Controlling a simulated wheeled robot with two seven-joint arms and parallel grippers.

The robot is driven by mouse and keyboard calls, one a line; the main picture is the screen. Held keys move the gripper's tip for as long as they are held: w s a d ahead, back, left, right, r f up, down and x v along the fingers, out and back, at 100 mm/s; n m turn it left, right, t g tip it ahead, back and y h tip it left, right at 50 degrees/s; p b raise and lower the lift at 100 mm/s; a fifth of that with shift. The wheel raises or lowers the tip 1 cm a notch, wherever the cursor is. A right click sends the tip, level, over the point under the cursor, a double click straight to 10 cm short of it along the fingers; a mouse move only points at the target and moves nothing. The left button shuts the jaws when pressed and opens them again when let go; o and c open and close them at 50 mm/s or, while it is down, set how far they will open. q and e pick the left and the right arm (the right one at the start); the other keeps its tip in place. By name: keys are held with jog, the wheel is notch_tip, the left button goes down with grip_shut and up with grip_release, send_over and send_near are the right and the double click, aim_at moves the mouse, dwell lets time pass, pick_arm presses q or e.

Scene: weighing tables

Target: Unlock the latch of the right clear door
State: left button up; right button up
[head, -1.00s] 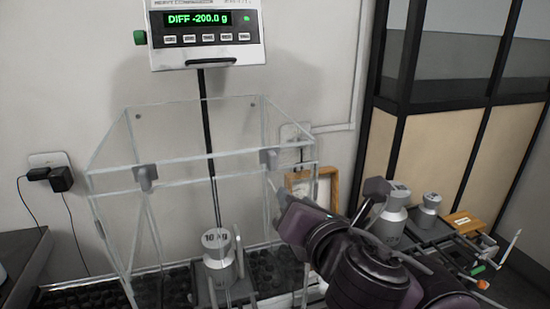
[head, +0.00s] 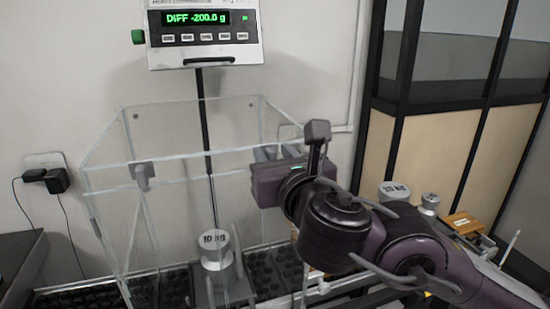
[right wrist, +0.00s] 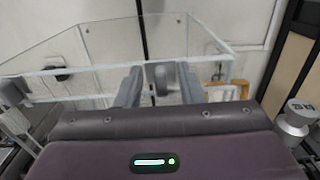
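The clear weighing box (head: 185,152) has a grey latch (head: 143,173) on its front rim at the left. The right door's latch (right wrist: 165,78) shows in the right wrist view, standing between my two right fingers. In the head view that latch is hidden behind my right gripper (head: 272,152), which is at the front right corner of the box. The right gripper (right wrist: 160,84) is open, one finger on each side of the latch; I cannot tell whether either touches it. My left gripper is not in view.
A 10 kg weight (head: 214,250) stands inside the box. The display (head: 205,30) above reads DIFF -200.0 g. More weights (head: 394,191) and a wooden block (head: 462,222) are on the right side, partly behind my arm. Wall plugs (head: 50,180) are at the left.

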jog(key=shift+c, duration=0.2)
grip_shut()
jog(key=shift+w+m, duration=0.1)
jog(key=shift+m, duration=0.2)
jog(key=m, duration=0.1)
jog(key=m+b, duration=0.1)
jog(key=m, duration=0.1)
jog(key=shift+d+f, duration=0.15)
jog(key=shift+d, duration=0.05)
jog(key=m+b, duration=0.1)
jog(key=m, duration=0.3)
jog(key=f+m+b, duration=0.1)
jog(key=m, duration=0.4)
jog(key=d+m+b, duration=0.1)
jog(key=m, duration=0.4)
jog(key=shift+w+f, duration=0.2)
jog(key=shift+m, duration=0.3)
